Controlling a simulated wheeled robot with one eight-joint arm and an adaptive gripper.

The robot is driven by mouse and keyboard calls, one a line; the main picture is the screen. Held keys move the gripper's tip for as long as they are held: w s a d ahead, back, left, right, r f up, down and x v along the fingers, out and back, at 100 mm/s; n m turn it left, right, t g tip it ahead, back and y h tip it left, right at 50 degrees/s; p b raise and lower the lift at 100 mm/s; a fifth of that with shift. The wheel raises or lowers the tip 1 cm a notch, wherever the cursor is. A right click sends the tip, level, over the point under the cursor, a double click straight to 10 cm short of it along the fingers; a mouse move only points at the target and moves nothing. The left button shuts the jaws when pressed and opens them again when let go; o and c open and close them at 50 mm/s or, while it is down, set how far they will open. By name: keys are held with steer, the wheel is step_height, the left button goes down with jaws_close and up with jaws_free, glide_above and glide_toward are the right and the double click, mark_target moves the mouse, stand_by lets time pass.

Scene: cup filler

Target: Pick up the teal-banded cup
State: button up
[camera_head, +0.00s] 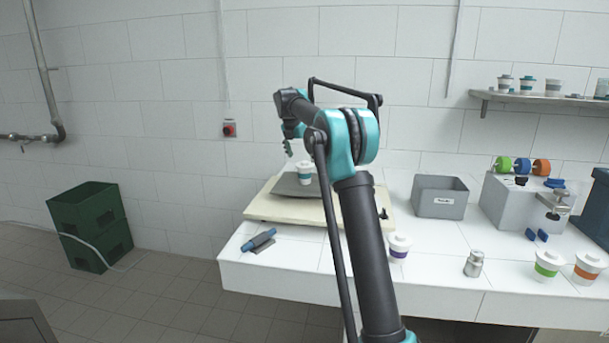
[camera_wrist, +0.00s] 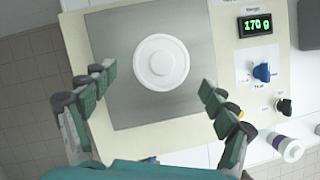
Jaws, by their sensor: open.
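The teal-banded cup (camera_head: 305,173) stands upright, lidded, on the grey plate (camera_head: 285,188) of a cream scale. In the wrist view, only its round white lid (camera_wrist: 161,62) shows, seen from above; its band is hidden there. My gripper (camera_head: 291,140) is above and slightly left of the cup in the head view. In the wrist view, my gripper (camera_wrist: 157,76) is open, with one finger on each side of the lid and clear gaps between. Nothing is held. The scale's display (camera_wrist: 257,24) reads 170 g.
Purple- (camera_head: 399,247), green- (camera_head: 548,264) and orange-banded (camera_head: 589,266) cups stand along the counter's front. A wall shelf (camera_head: 540,98) holds more cups, one teal-banded. Blue scale knob (camera_wrist: 262,72) lies right.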

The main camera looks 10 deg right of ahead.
mark_target(303, 162)
steer(key=shift+x, duration=3.2)
steer(key=shift+c, duration=0.5)
steer(key=c, duration=1.4)
